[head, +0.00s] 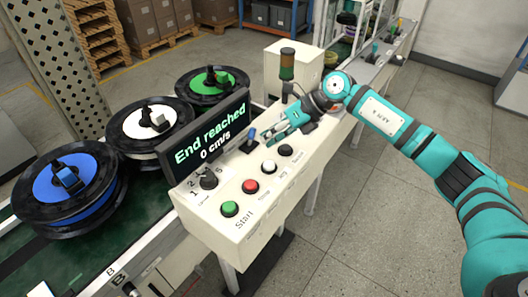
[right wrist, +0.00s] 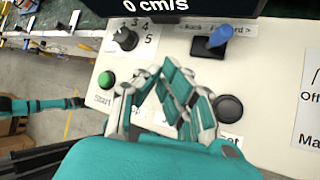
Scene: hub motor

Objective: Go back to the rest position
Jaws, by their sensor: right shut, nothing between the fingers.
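My right arm (head: 385,118) reaches in from the right over the white control box. Its teal and grey gripper (head: 268,135) hangs just above the panel, beside the blue-topped lever (head: 251,134). In the right wrist view the fingers (right wrist: 152,75) are drawn together with nothing between them. They are above the panel between the green button (right wrist: 106,79) and a dark button (right wrist: 229,108); whether they touch the panel I cannot tell. My left gripper is not in the head view. A teal arm part (right wrist: 40,103) shows at the left of the right wrist view.
The control box (head: 265,205) has a black display (head: 210,135) reading "End reached, 0 cm/s". Spools with blue (head: 70,182), white (head: 150,120) and green (head: 212,80) centres stand along the conveyor. A signal lamp (head: 287,64) rises behind. The floor (head: 370,220) at right is open.

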